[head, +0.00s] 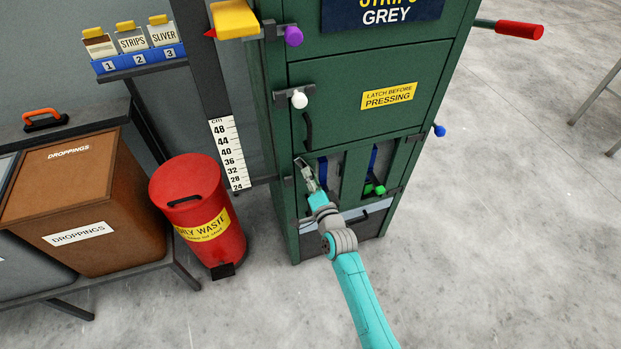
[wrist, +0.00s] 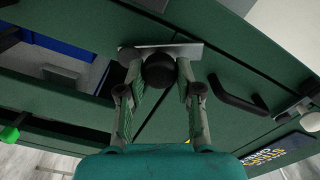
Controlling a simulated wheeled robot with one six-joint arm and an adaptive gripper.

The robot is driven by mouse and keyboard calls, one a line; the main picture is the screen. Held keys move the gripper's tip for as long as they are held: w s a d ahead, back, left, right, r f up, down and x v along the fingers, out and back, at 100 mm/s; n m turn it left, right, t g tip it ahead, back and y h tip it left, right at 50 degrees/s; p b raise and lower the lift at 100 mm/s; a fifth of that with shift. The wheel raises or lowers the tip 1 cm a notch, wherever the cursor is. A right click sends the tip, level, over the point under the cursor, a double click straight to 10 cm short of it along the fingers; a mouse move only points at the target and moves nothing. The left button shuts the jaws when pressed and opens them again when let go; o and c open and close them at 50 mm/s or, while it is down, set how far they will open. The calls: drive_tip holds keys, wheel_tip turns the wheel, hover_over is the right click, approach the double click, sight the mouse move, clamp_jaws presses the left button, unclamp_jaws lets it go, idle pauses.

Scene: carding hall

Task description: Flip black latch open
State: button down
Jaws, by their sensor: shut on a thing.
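The black latch shows in the wrist view as a round black knob (wrist: 160,70) on a flat metal bar (wrist: 190,49) against the green cabinet. My gripper (wrist: 159,82) has one finger on each side of the knob and is shut on it. In the head view my gripper (head: 306,175) is at the cabinet's left edge, below the middle door; it largely hides the black knob there. The latch's pivot and catch are not clear.
The green cabinet (head: 345,125) also bears a white knob (head: 299,99), a purple knob (head: 293,36), a green knob (head: 379,190) and a blue knob (head: 439,130). A black door handle (wrist: 237,96) is near my fingers.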

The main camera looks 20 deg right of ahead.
idle(0.3)
drive_tip(key=c, duration=0.8)
unclamp_jaws()
drive_tip(key=s, duration=1.2)
